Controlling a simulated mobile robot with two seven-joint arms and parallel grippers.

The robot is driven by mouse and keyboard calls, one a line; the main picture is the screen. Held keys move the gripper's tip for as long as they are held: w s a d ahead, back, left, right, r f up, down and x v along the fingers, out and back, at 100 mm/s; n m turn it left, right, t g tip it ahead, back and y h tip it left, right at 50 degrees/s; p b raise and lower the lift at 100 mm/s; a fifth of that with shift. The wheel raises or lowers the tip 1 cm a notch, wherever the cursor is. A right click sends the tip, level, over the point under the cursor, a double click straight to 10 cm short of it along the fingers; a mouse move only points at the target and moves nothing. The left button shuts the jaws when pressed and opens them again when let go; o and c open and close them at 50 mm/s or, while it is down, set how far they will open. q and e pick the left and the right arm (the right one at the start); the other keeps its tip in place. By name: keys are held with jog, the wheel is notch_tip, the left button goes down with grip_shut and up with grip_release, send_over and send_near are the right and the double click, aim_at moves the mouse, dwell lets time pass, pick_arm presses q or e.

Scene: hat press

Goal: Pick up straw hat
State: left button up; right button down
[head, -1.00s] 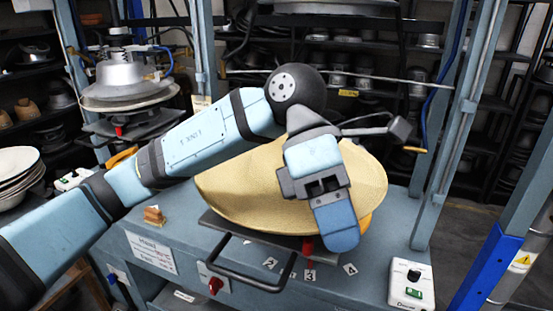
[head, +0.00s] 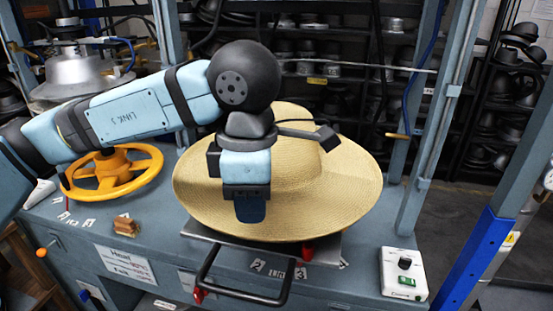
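The straw hat (head: 330,190) is pale tan with a wide round brim. It sits crown up on the press, above a grey metal plate (head: 325,247). My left gripper (head: 250,208) is in front of the hat's left part in the head view and covers some of the brim and crown. Its fingers point down, seen from behind as one blue finger shape, so I cannot see the gap between them or whether they touch the brim. My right gripper is not in view.
A black handle (head: 245,298) juts out at the front of the press. A yellow handwheel (head: 118,190) is at left, a white control box (head: 403,273) at right. Blue-grey uprights (head: 432,120) flank the hat. Shelves of metal hat moulds stand behind.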

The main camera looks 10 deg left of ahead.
aim_at(257, 235)
pick_arm(q)
jog(key=shift+d+f+p, duration=0.15)
jog(key=shift+f+p, duration=0.2)
jog(key=shift+f, duration=1.15)
jog(key=shift+d+f+p, duration=0.15)
jog(key=shift+f+p, duration=0.15)
jog(key=shift+f, duration=1.2)
grip_shut()
